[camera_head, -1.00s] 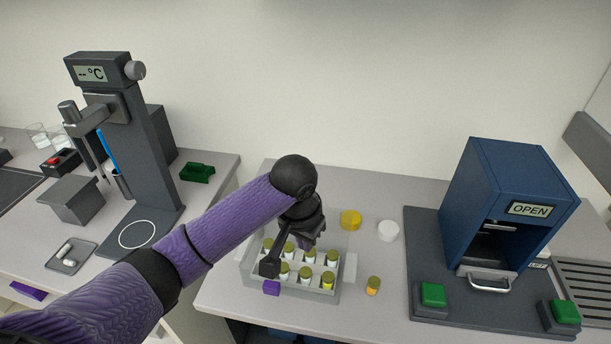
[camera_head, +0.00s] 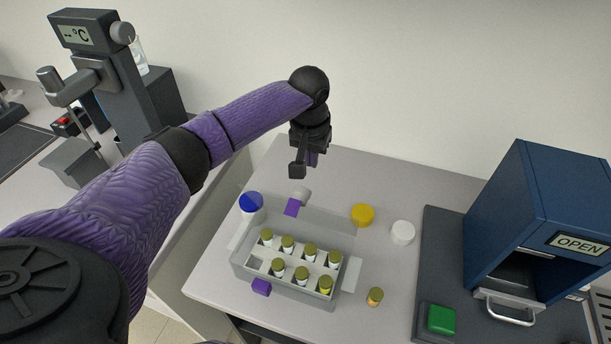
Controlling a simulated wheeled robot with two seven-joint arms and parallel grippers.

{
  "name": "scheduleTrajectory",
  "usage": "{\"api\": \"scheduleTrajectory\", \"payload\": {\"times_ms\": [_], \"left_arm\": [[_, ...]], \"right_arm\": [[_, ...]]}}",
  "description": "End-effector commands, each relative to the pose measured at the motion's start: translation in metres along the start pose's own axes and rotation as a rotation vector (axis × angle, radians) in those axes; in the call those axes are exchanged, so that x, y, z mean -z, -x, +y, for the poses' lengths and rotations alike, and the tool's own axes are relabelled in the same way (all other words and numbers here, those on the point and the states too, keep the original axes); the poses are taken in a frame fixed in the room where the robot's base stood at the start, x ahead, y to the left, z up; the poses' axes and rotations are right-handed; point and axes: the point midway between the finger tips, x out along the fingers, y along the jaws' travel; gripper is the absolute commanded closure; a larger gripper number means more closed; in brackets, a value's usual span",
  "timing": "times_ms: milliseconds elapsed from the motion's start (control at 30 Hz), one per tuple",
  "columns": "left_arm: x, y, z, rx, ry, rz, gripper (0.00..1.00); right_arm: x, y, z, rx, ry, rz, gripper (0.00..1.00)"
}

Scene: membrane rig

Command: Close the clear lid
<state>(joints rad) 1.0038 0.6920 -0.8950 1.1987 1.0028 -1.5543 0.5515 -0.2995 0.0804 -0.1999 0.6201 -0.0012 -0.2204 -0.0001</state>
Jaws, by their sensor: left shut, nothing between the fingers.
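The grey box (camera_head: 285,288) stands on the bench with several capped vials (camera_head: 304,273) upright in its rack. Its clear lid (camera_head: 325,222) appears as a faint see-through panel raised along the back of the box, so it looks open. A purple tab (camera_head: 291,207) sits at the panel's upper edge, and another purple tab (camera_head: 261,287) is on the box's front. My left gripper (camera_head: 299,172) is shut and empty, above and behind the box, apart from the lid. The lid's exact angle is hard to tell. My right gripper is out of view.
The blue machine (camera_head: 535,215) with a green button (camera_head: 441,319) is at right. The thermometer stand (camera_head: 135,100) is at left.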

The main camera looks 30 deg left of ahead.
Motion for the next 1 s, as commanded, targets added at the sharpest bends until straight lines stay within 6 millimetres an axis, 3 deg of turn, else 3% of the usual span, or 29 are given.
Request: {"api": "scheduleTrajectory", "payload": {"times_ms": [300,700,1000], "left_arm": [[-0.037,-0.011,0.000,0.001,-0.003,0.000,1.00],[-0.040,-0.011,0.000,0.000,-0.002,0.002,1.00],[-0.040,-0.011,0.000,0.000,-0.002,0.057,1.00]], "right_arm": [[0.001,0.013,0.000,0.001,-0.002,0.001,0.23],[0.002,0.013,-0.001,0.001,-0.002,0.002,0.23],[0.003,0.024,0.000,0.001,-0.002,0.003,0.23]]}}
